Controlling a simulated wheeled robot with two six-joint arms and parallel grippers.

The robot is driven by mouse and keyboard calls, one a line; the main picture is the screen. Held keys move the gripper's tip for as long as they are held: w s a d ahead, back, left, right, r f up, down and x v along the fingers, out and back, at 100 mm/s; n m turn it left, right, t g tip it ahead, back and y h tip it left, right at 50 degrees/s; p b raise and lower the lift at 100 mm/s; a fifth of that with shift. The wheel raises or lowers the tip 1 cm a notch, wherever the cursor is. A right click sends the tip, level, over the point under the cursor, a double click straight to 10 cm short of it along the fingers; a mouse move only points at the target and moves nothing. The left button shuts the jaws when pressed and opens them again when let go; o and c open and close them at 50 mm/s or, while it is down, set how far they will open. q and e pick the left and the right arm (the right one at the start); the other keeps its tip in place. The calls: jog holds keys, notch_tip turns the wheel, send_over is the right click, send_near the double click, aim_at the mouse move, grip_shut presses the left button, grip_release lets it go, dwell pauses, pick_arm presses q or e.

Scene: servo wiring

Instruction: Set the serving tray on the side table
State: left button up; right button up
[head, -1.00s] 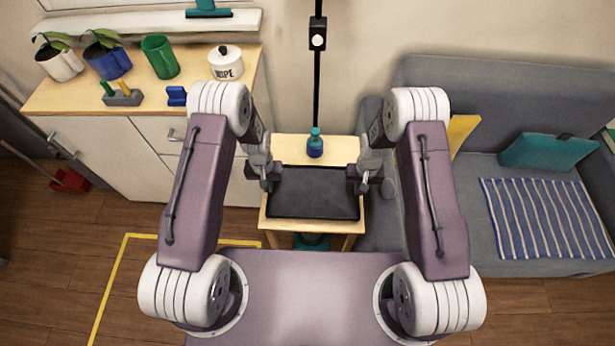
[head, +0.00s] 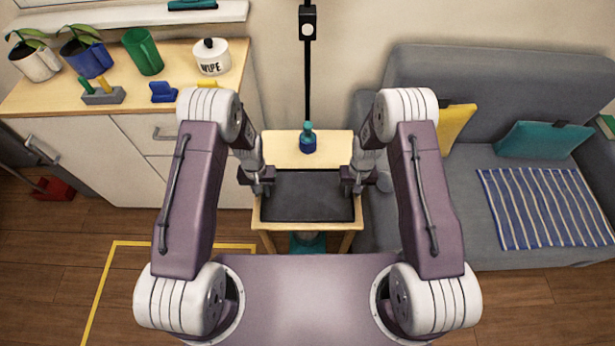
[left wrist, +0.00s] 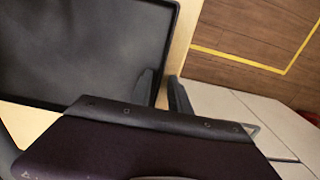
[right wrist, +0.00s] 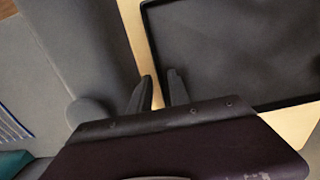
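The dark serving tray (head: 308,198) lies level over the front part of the light wooden side table (head: 283,150) and looks to rest on it; contact underneath is hidden. My left gripper (head: 262,188) is at its left rim and my right gripper (head: 351,188) at its right rim. In the left wrist view the fingers (left wrist: 165,80) stand apart at the tray's edge (left wrist: 90,45), with wood visible between them. In the right wrist view the fingers (right wrist: 160,78) also stand apart beside the tray's edge (right wrist: 225,50). Both grippers look open.
A blue bottle with a teal cap (head: 308,140) stands on the table behind the tray. A grey sofa (head: 455,200) is close on the right. A cabinet (head: 130,160) with pots and a white canister (head: 212,57) is on the left. A black pole (head: 308,80) rises behind the table.

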pick_arm(q)
jog(key=shift+r, duration=0.15)
pick_arm(e)
jog(key=shift+r, duration=0.15)
pick_arm(q)
notch_tip(320, 180, up, 12)
pick_arm(e)
notch_tip(320, 180, up, 12)
dwell(0.6)
